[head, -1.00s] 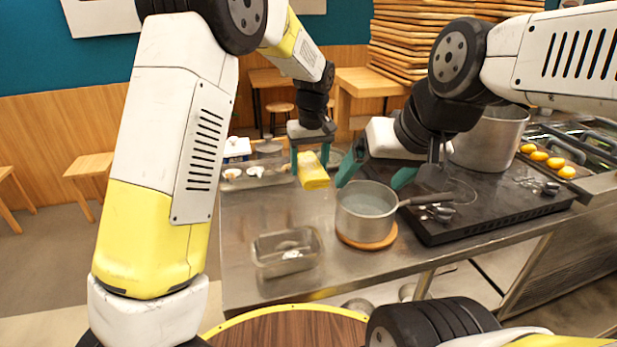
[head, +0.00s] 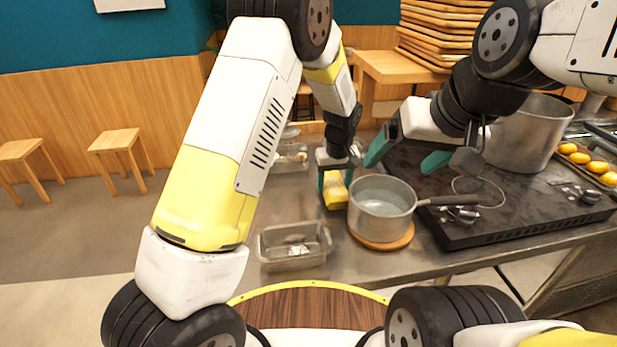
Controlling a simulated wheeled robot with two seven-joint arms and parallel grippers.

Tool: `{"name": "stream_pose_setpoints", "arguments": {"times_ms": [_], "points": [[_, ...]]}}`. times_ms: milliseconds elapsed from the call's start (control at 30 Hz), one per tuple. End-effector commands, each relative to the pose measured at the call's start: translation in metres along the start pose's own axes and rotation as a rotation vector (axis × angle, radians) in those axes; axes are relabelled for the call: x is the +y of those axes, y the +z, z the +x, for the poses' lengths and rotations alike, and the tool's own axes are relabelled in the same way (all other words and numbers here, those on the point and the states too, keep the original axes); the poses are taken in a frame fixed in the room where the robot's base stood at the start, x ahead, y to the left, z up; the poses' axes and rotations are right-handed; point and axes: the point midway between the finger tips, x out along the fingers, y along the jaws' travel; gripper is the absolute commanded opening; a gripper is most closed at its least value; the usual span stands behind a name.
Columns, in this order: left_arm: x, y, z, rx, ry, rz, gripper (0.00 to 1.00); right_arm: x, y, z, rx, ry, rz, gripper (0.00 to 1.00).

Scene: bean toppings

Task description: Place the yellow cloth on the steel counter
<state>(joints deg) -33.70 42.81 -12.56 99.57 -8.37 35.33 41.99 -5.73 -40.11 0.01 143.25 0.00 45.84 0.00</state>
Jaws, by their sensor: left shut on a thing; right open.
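The yellow cloth (head: 336,195) hangs between the fingers of my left gripper (head: 336,186), which is shut on it. It is just left of the steel pot, low over the steel counter (head: 335,262). I cannot tell whether the cloth touches the counter. My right gripper (head: 405,158) is open and empty, above and behind the pot, near the black stove top.
A steel pot (head: 381,212) with a long handle stands on a round wooden trivet (head: 388,244). A black stove (head: 510,215) with a large pot (head: 530,132) is at right. Bare counter lies between tray and trivet.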

Motion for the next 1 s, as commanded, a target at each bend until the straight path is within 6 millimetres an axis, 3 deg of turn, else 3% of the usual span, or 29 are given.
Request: {"name": "stream_pose_setpoints", "arguments": {"times_ms": [133,433,633,733,1000], "points": [[-0.025,0.000,0.002,-0.001,-0.001,-0.003,0.14,0.000,0.000,0.000,0.000,0.000,0.000,0.85],[-0.049,0.000,0.002,0.000,0.000,-0.001,0.14,0.000,0.000,0.000,0.000,0.000,0.000,0.85],[-0.082,0.000,0.001,0.000,0.000,-0.003,0.14,0.000,0.000,0.000,0.000,0.000,0.000,0.85],[-0.081,0.003,0.013,-0.002,-0.001,0.002,0.14,0.000,0.000,0.000,0.000,0.000,0.000,0.85],[-0.080,0.002,0.014,0.000,0.000,0.001,0.14,0.000,0.000,0.000,0.000,0.000,0.000,0.85]]}}
